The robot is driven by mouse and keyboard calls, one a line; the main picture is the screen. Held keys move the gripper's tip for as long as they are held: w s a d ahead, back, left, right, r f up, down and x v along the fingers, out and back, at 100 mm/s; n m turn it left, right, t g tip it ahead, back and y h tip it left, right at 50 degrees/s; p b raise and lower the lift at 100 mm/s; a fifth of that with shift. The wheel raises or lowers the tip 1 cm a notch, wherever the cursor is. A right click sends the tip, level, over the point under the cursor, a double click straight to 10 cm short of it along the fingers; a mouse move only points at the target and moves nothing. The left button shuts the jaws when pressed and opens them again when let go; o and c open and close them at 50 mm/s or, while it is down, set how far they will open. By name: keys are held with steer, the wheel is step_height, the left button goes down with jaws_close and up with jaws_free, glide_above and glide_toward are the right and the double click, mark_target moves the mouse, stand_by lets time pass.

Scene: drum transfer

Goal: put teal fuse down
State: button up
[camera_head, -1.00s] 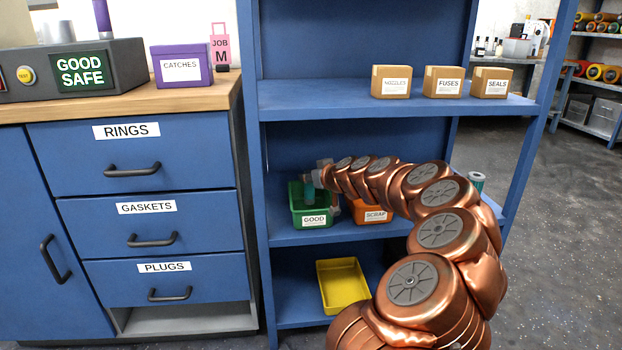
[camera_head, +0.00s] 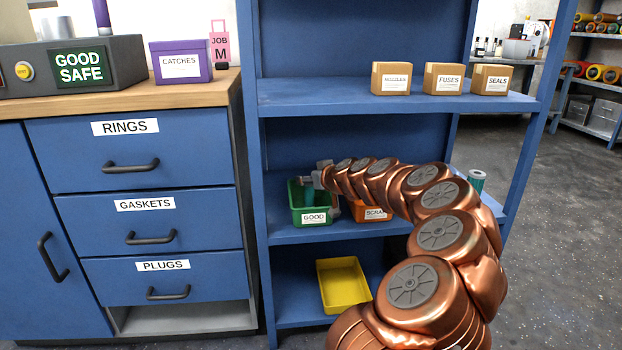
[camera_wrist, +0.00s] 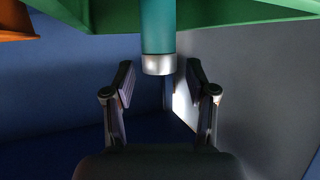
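The teal fuse (camera_wrist: 158,28), with a silver end cap, shows in the wrist view against the green bin, its lower part out of frame. My gripper (camera_wrist: 160,82) is open there, one finger to each side of the fuse's line, with clear gaps beside it. In the head view my gripper (camera_head: 306,181) is at the green GOOD bin (camera_head: 314,219) on the middle shelf. Another teal cylinder with a pale top (camera_head: 476,181) stands at the shelf's right end.
The orange SCRAP bin (camera_head: 375,215) is right of the green bin, partly behind my arm. A yellow tray (camera_head: 343,285) lies on the lower shelf. Cartons marked FUSES (camera_head: 444,79) and SEALS (camera_head: 491,79) stand on the shelf above. A drawer cabinet (camera_head: 145,215) is at left.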

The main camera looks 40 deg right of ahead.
steer(key=shift+r+p, duration=0.5)
steer(key=shift+p, duration=0.05)
steer(key=p+v, duration=0.4)
steer(key=v, duration=0.8)
steer(key=shift+r, duration=0.2)
